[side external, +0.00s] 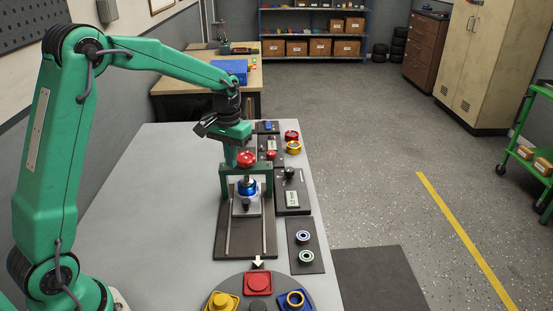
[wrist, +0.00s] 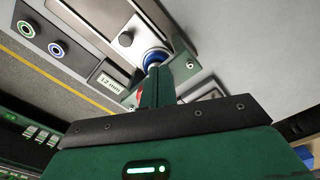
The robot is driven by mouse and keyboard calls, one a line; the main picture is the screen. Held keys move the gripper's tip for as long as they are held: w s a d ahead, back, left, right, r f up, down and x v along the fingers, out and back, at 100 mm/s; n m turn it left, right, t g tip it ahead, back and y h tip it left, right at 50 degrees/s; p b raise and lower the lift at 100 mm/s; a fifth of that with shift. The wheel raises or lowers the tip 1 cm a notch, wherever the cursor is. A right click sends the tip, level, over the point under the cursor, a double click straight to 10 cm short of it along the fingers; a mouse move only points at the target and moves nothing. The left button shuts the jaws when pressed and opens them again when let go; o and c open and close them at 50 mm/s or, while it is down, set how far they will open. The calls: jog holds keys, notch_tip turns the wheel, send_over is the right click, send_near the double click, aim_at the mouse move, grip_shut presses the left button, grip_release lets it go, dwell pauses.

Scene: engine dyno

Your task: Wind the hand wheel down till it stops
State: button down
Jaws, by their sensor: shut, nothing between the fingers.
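The red hand wheel (side external: 246,159) sits on top of a green press frame (side external: 226,182). Below it, a blue ringed part (side external: 247,187) stands on a pale block on a dark base with rails; the blue part also shows in the wrist view (wrist: 155,57). My gripper (side external: 231,158) points down close beside the wheel, at its left in the side view; I cannot tell whether it touches. In the wrist view my fingers (wrist: 156,73) are together and hold nothing. A sliver of red (wrist: 141,97) shows beside them, the wheel mostly hidden.
A display box reading 12 mm (side external: 292,197) stands right of the press; it shows in the wrist view too (wrist: 110,82). A pad with two rings (side external: 306,246) and a round tray with coloured parts (side external: 231,284) lie in front. The bench's left side is clear.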

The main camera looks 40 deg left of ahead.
notch_tip(320, 180, up, 6)
jog(key=shift+f, duration=0.1)
dwell(0.7)
jog(key=shift+d, duration=0.15)
jog(key=shift+w+d+r, duration=0.2)
jog(key=shift+d+r, duration=0.3)
jog(key=shift+d, duration=0.2)
jog(key=shift+f, duration=0.1)
notch_tip(320, 180, down, 7)
dwell(0.5)
